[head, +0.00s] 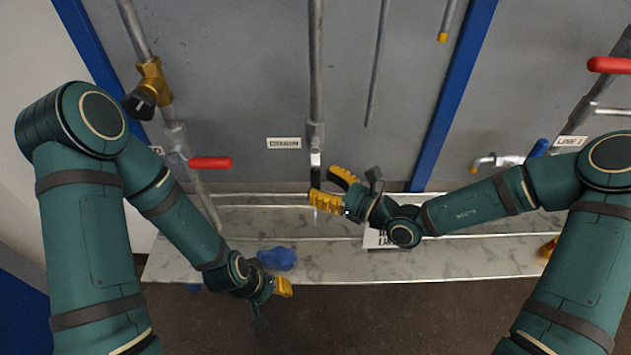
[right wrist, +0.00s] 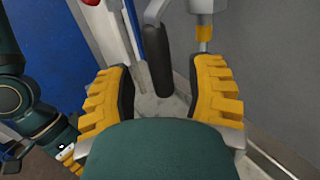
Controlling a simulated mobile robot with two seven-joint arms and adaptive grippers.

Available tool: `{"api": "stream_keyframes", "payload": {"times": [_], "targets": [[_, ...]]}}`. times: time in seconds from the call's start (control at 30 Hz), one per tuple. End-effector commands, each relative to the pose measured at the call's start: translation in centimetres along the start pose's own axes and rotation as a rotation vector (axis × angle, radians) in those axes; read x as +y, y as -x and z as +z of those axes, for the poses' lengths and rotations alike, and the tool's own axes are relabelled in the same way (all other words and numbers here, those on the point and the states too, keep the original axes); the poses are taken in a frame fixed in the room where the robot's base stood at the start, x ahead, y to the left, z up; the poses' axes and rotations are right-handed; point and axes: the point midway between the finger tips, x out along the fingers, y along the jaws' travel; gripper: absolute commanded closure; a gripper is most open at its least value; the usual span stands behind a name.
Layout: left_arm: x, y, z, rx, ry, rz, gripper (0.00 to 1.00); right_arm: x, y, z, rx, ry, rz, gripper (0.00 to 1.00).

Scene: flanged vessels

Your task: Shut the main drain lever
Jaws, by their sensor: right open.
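The lever with a black grip (head: 316,176) hangs below the valve on the central grey pipe, beside a small label (head: 284,143) that I cannot read clearly. My right gripper (head: 334,188) is at this lever from the right, with its yellow fingers apart. In the right wrist view the black grip (right wrist: 157,60) hangs upright between and beyond the two open fingers (right wrist: 160,95), with no visible contact. My left gripper (head: 280,288) is low in front of the ledge, away from the lever; its fingers are mostly hidden.
A marble-look ledge (head: 450,258) runs below the pipes, with a blue object (head: 277,258) on it. Red handles (head: 210,163) and (head: 608,65) stick out at left and right. A blue-handled valve (head: 538,149) is at right. Blue posts (head: 452,95) flank the panel.

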Motion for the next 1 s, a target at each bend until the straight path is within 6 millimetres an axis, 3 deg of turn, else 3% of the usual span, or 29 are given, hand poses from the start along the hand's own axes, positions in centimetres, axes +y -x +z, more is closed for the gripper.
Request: {"api": "stream_keyframes", "payload": {"times": [0.2,0.57,0.7,0.73,1.0], "targets": [[-0.1,-0.4,-0.1,0.002,0.0,0.0,0.53,0.0,-2.0,0.0,0.0,0.0,0.0,0.46],[-0.1,-0.4,-0.1,0.003,0.0,0.0,0.53,0.0,-2.3,0.0,0.0,0.0,0.0,0.47],[-0.1,-0.4,-0.1,0.002,0.0,0.0,0.53,0.0,-2.3,0.0,0.001,0.0,0.0,0.96],[-0.1,-0.4,-0.1,0.002,0.0,0.0,0.53,0.0,-2.3,0.0,0.001,0.0,0.0,1.0],[-0.1,-0.2,-0.1,0.002,0.0,0.0,0.53,-0.1,-2.1,0.1,0.005,0.003,0.0,1.0]]}}
